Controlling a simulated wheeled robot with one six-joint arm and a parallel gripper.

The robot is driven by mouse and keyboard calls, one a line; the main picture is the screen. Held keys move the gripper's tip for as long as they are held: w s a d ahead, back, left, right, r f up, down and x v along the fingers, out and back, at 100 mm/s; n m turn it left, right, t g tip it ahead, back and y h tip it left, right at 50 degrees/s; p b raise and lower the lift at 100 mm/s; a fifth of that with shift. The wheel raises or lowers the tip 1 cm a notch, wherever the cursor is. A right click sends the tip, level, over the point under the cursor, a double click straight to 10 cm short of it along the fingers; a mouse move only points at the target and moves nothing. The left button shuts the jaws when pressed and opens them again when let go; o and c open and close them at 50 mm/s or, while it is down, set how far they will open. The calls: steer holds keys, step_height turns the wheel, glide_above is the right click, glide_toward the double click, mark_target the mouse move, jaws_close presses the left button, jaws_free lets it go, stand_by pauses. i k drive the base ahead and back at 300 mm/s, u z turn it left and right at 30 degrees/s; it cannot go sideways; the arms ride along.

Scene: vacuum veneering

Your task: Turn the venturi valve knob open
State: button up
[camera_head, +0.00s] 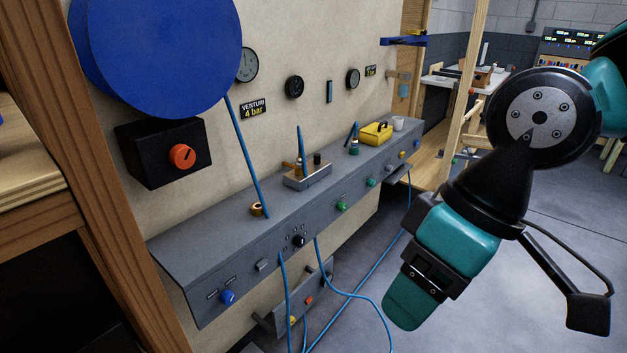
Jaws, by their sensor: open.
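A grey sloped console (230,232) runs along the beige wall and carries several knobs. A black and white sign reading "VENTURI 4 bar" (253,108) is on the wall above it. A blue knob (228,297) is at the console's near left end. A black knob with marks around it (299,241) is farther right. I cannot tell for sure which knob is the venturi valve's, nor how it is turned. My gripper (445,250), teal and black, hangs at the right, apart from the console and empty. It is open; one black finger shows, the other is hidden.
A black box with an orange-red knob (182,156) is on the wall under a large blue disc (158,50). Blue hoses (365,285) hang before the console. A yellow case (376,133) stands on its far end. A wooden post (130,190) bounds the left. The floor at right is clear.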

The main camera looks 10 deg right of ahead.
mark_target(342, 206)
steer(key=z, duration=0.05)
steer(key=k, duration=0.65)
steer(key=z, duration=0.7)
steer(key=i, duration=1.25)
steer(key=u, duration=0.5)
steer(key=i, duration=0.45)
steer(key=u, duration=0.4)
